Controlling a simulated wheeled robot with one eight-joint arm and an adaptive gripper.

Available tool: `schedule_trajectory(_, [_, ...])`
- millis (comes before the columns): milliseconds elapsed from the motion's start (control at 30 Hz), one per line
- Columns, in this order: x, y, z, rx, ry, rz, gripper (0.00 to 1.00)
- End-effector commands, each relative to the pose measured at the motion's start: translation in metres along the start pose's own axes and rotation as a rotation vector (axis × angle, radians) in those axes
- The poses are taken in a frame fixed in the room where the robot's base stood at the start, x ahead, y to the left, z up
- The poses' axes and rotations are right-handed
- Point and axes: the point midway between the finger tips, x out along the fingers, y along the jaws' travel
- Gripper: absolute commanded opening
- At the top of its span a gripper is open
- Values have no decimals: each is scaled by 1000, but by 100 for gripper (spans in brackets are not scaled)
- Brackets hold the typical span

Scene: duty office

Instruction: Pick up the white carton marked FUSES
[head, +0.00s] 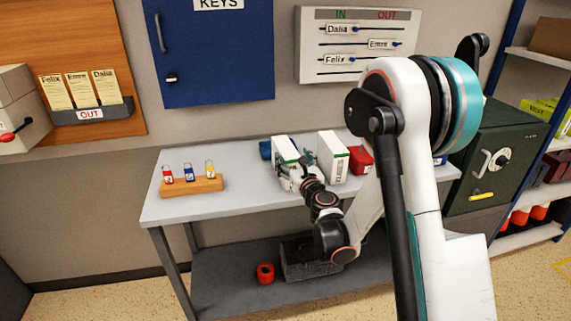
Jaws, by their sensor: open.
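Two white cartons with green edges stand upright on the grey table (238,206). The left white carton (285,148) is at my gripper, and its lower part is partly hidden by it. The right white carton (333,157) stands just right of the gripper, apart from the left one. No FUSES lettering is readable on either carton, so I cannot tell which one bears it. My gripper (291,173) is open in front of the left carton. Whether its fingers are around the carton or touching it cannot be told.
A blue item (265,149) stands behind left and a red box (360,160) behind right. A dark crate (305,262) and red roll (265,273) lie on the lower shelf. A green safe (493,152) stands right.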

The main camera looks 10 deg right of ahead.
Motion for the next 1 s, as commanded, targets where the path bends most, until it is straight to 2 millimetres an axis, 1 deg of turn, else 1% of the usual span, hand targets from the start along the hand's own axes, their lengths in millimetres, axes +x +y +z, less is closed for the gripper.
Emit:
schedule_trajectory(33, [5, 0, -1, 0, 0, 0, 72])
schedule_trajectory(233, [17, 0, -2, -1, 0, 0, 72])
schedule_trajectory(400, [42, 1, -6, -1, 0, 0, 72])
schedule_trajectory(533, [57, 1, -4, -1, 0, 0, 72])
schedule_trajectory(633, [61, 1, -4, -1, 0, 0, 72])
schedule_trajectory(833, [62, 1, -3, -1, 0, 0, 72])
schedule_trajectory(867, [62, 1, -3, -1, 0, 0, 69])
schedule_trajectory(900, [62, 1, -3, -1, 0, 0, 60])
schedule_trajectory(967, [62, 1, -3, -1, 0, 0, 47])
schedule_trajectory(1000, [62, 1, -3, -1, 0, 0, 38])
